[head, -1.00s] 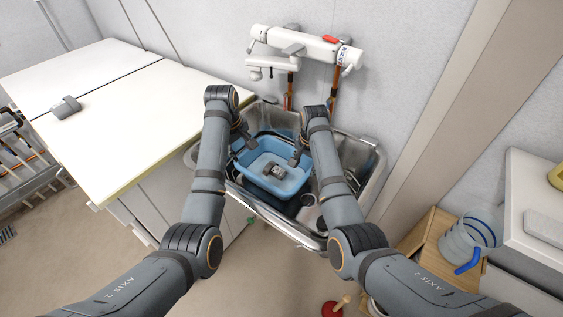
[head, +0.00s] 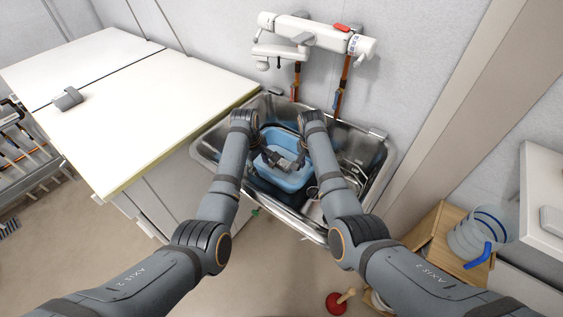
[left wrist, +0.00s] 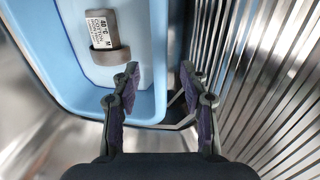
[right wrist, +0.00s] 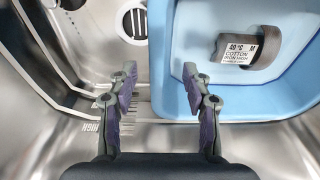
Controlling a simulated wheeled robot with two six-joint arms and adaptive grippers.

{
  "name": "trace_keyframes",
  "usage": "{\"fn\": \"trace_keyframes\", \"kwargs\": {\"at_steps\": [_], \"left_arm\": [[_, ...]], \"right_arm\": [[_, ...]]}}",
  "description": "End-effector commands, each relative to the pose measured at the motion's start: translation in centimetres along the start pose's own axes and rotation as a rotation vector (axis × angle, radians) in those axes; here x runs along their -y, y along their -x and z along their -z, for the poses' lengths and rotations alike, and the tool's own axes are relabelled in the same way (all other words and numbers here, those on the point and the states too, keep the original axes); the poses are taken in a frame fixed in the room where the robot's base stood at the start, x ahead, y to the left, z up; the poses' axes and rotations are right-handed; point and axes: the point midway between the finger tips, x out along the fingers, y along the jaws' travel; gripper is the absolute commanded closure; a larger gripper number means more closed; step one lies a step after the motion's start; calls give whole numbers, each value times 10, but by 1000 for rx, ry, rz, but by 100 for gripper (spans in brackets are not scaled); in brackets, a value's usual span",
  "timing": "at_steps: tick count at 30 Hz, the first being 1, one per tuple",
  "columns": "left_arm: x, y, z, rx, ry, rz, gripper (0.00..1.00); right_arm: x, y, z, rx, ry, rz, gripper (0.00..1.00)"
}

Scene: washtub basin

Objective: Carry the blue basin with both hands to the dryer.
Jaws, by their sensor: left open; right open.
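The blue basin (head: 288,180) sits inside the metal sink. A grey rolled garment with a white care label lies in it, showing in the left wrist view (left wrist: 103,38) and the right wrist view (right wrist: 250,47). My left gripper (left wrist: 159,88) is open, its fingers on either side of one basin wall (left wrist: 159,60) as seen from above. My right gripper (right wrist: 158,88) is open too, with a basin wall (right wrist: 158,50) between its fingers. Neither gripper is closed on the wall. In the head view my arms hide part of the basin. I cannot pick out the dryer for certain.
A white tap unit (head: 315,35) hangs on the wall behind. A white counter (head: 130,100) stands left.

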Motion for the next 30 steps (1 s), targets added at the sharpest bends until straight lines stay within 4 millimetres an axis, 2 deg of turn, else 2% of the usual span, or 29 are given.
{"fn": "trace_keyframes", "kwargs": {"at_steps": [3, 7, 19, 28, 30], "left_arm": [[0, -18, 0, 0, -1, 1, 56], [0, -31, 0, 0, -1, 1, 56], [0, -37, 0, -1, -1, -1, 57], [0, -37, 0, -1, -1, -1, 98], [0, -37, 0, -1, -1, 0, 100]], "right_arm": [[0, -18, 0, 1, 0, -1, 50], [0, -31, 1, 0, 0, 0, 50], [0, -37, 0, -1, -1, 2, 52], [0, -37, 0, -1, -1, 1, 93], [0, -37, 0, 0, -1, 1, 100]]}}
